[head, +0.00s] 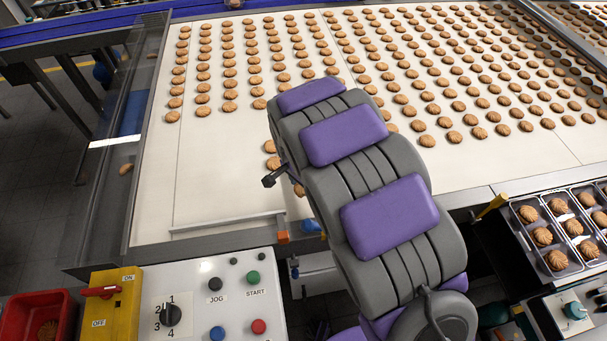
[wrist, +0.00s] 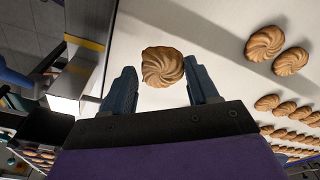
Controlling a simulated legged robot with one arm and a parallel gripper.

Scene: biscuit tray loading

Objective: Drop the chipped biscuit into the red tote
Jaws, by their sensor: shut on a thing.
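My gripper (wrist: 161,70) shows in the wrist view with its two dark fingers on either side of one round, swirled biscuit (wrist: 163,66). It is shut on this biscuit, over the pale belt. I cannot clearly make out a chip on its edge. In the head view my arm hides most of the gripper and the held biscuit. The red tote (head: 14,318) is at the bottom left of the head view, partly cut off by the frame. The gripper is far to the right of the tote.
The white belt (head: 210,190) carries many rows of biscuits. A control panel with buttons (head: 216,284) and a yellow switch box (head: 112,315) stand beside the tote. A black tray of biscuits (head: 548,278) is at the right. A stray biscuit (head: 126,169) lies left of the belt.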

